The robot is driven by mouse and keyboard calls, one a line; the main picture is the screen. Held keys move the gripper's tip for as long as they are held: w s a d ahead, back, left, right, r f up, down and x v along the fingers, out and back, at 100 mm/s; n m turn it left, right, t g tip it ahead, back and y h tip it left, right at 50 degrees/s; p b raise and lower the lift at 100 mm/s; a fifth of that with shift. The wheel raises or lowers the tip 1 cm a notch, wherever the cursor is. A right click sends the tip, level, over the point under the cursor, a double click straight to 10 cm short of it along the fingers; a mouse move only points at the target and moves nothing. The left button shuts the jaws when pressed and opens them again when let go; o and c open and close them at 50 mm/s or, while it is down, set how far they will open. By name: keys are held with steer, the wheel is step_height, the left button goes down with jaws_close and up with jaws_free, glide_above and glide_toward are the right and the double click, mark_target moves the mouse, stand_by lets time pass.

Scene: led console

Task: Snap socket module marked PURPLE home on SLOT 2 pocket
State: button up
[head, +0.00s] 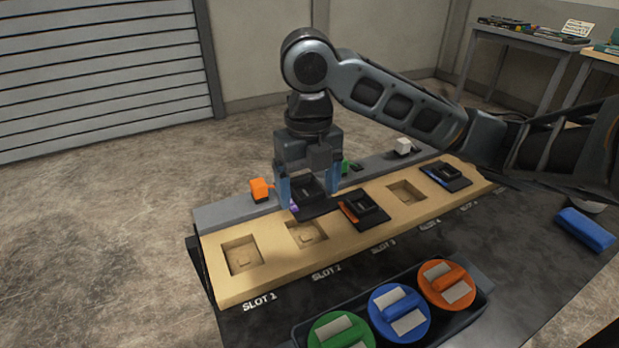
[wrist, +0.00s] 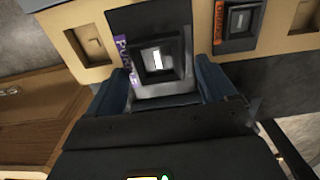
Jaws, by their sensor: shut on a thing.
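The PURPLE module (head: 312,208) is a dark plate with a raised black square socket and a purple label. My gripper (head: 308,192) is shut on it, with blue fingers on either side. In the wrist view the module (wrist: 158,55) sits between the fingertips (wrist: 165,88), its PURPLE label along the left edge. In the head view it appears above the back part of the SLOT 2 pocket (head: 306,236), apart from it. That pocket is an empty square recess in the tan board, partly covered by the module in the head view. In the wrist view the module hides what lies beneath.
The tan board (head: 285,280) has an empty SLOT 1 pocket (head: 242,257), an orange-marked module (head: 362,209) at SLOT 3, another empty pocket (head: 405,191) and a blue-marked module (head: 447,176). An orange block (head: 261,189) stands behind. A tray of coloured round knobs (head: 400,312) is in front.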

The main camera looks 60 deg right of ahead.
steer(key=shift+f+b, duration=2.25)
steer(key=shift+f, duration=1)
steer(key=shift+f+b, duration=1.2)
steer(key=o, duration=0.9)
steer(key=shift+r, duration=0.1)
steer(key=shift+r+p, duration=0.75)
steer(key=shift+r, duration=3.05)
